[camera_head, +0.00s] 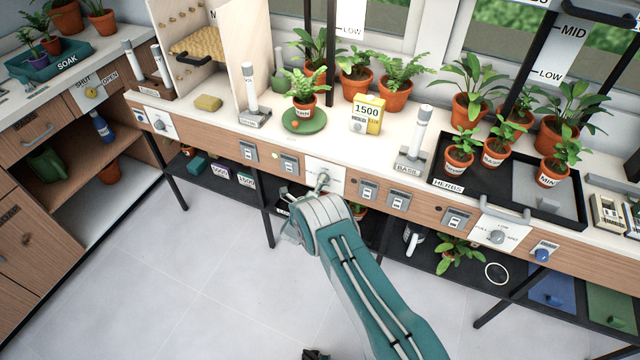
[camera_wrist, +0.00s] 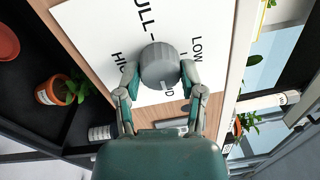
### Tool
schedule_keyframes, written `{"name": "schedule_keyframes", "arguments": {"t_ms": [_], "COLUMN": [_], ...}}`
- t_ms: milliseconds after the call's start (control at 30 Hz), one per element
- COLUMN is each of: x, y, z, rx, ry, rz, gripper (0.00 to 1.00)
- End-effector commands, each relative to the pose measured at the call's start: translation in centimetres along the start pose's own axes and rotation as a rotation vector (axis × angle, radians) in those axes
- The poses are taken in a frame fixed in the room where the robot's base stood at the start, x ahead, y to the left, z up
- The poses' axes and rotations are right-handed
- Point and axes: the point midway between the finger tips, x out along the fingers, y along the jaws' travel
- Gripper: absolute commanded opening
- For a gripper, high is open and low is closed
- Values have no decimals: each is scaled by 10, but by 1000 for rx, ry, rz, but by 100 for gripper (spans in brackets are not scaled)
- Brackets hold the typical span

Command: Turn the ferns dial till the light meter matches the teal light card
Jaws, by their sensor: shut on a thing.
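My gripper (camera_wrist: 158,80) has its two fingers on either side of a round grey dial (camera_wrist: 160,62), closed on it. The dial sits on a white plate (camera_wrist: 105,35) with PULL, HIGH, LOW and a partly hidden word; the fingers and knob cover some of the marks. In the head view this dial (camera_head: 322,178) is on the bench front, just beyond my wrist; its name is not readable. The yellow light meter (camera_head: 368,112) stands on the bench above and reads 1500.
Grey rocker switches (camera_head: 368,190) flank the dial. Another dial (camera_head: 497,237) is to the right, under the black herb tray (camera_head: 440,181). The floor in front is clear.

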Motion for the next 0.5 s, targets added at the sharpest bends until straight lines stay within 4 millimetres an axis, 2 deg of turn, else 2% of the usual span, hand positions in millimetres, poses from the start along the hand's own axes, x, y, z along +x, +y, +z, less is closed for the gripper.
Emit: {"name": "schedule_keyframes", "arguments": {"t_ms": [33, 400, 433, 500], "x": [1, 0, 0, 0], "y": [4, 6, 6, 6], "z": [-6, -8, -8, -8], "rx": [0, 1, 1, 1], "ry": [10, 12, 13, 12], "rz": [10, 13, 13, 14], "gripper": [4, 4, 56, 86]}}
